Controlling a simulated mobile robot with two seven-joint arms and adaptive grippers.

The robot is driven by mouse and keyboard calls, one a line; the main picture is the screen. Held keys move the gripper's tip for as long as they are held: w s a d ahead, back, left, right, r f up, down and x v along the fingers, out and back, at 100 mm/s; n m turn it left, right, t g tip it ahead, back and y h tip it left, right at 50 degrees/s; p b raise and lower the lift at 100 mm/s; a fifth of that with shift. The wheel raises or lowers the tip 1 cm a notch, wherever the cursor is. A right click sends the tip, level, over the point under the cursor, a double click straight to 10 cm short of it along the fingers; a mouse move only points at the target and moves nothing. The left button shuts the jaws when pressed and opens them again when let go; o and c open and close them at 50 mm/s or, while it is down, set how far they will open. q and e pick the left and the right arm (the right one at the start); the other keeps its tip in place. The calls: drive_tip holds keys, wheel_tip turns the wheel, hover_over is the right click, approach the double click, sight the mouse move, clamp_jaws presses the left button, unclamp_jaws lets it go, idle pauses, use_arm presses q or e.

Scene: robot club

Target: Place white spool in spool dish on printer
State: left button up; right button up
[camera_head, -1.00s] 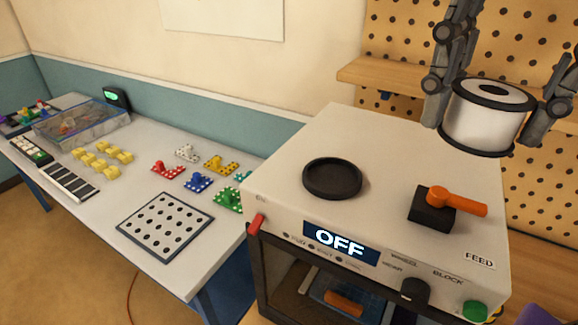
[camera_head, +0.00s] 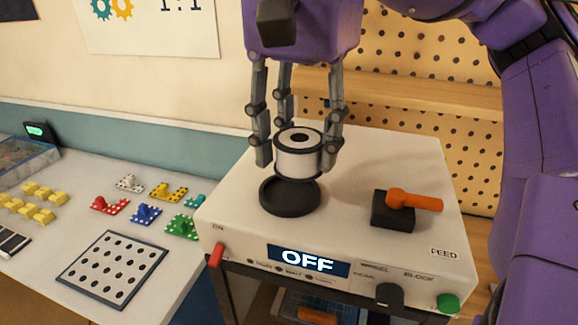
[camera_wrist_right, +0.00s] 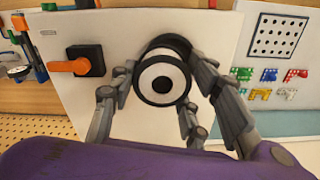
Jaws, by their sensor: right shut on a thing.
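The white spool (camera_head: 297,160), with black rims and a black centre hole, is upright in my right gripper (camera_head: 297,150). The gripper's grey fingers are shut around its sides. The spool is just above the black round spool dish (camera_head: 290,200) on top of the printer (camera_head: 345,165); its lower edge overlaps the dish's back part in the head view, and I cannot tell if they touch. In the right wrist view the spool (camera_wrist_right: 161,80) sits between the fingers, with the dish (camera_wrist_right: 168,43) partly hidden behind it. My left gripper is not in view.
An orange-handled lever on a black block (camera_head: 395,208) stands on the printer right of the dish. The printer's display (camera_head: 308,261) reads OFF. A table at left holds coloured bricks (camera_head: 146,212), yellow pieces and a dotted plate (camera_head: 113,268). A pegboard with a shelf (camera_head: 430,95) is behind.

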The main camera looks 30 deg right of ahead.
sight(291, 164)
drive_tip(key=shift+w+f, duration=0.4)
drive_tip(key=shift+f, duration=0.1)
drive_tip(key=f, duration=0.3)
drive_tip(key=shift+w+a+p, duration=0.2)
drive_tip(key=shift+w+p, duration=0.1)
drive_tip(key=shift+w, duration=0.05)
drive_tip(key=shift+f, duration=0.6)
drive_tip(key=o, duration=1.3)
wheel_tip(291, 164, up, 12)
drive_tip(key=shift+r, duration=0.15)
